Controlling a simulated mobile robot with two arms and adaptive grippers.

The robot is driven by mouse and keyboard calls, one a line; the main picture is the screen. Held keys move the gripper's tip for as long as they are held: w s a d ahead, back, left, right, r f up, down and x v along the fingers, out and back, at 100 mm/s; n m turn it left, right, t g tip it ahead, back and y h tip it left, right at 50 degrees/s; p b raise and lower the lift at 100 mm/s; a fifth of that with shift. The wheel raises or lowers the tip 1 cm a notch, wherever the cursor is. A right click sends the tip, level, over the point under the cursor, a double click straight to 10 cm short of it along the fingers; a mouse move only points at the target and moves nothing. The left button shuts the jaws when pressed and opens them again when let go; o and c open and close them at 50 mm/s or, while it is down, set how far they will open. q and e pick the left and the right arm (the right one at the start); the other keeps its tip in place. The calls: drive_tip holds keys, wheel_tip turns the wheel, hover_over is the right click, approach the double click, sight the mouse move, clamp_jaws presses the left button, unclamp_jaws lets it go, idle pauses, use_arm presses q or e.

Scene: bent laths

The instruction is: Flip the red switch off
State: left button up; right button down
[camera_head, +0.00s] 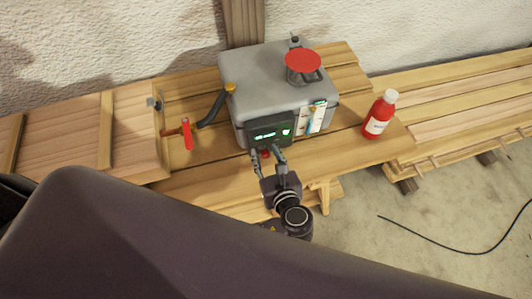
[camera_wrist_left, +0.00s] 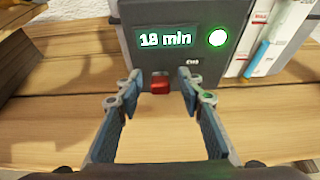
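The red switch (camera_wrist_left: 160,84) is a small red block low on the front of a dark control panel (camera_wrist_left: 208,66). In the head view, the red switch (camera_head: 265,154) shows just below the panel (camera_head: 270,133). The panel display reads "18 min" with a round light glowing green-white beside it. My left gripper (camera_wrist_left: 159,92) is open, its two fingers on either side of the switch with gaps between. In the head view my left gripper (camera_head: 267,156) is at the panel's lower edge. My right gripper is not in view.
A red bottle (camera_head: 380,115) stands to the right on the wooden bench (camera_head: 205,185).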

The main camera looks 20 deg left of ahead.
use_arm(q)
clamp_jaws()
drive_tip(key=shift+s+f+t+y+b, duration=0.1)
drive_tip(key=shift+f+t+y+b, duration=0.35)
drive_tip(key=shift+b, duration=0.4)
wheel_tip(320, 180, down, 4)
drive_tip(key=t+y+b, duration=0.2)
drive_tip(key=t+b, duration=0.1)
drive_tip(key=b, duration=0.4)
drive_tip(key=t+y+b, duration=0.2)
drive_tip(key=t+b, duration=0.1)
drive_tip(key=b, duration=0.4)
drive_tip(key=shift+s+d+r+t, duration=0.1)
drive_tip(key=shift+d+r+t, duration=0.1)
drive_tip(key=shift+t, duration=0.15)
drive_tip(key=shift+a+r+t+y+b, duration=0.15)
drive_tip(key=shift+t+y+b, duration=0.3)
drive_tip(key=shift+b, duration=0.4)
unclamp_jaws()
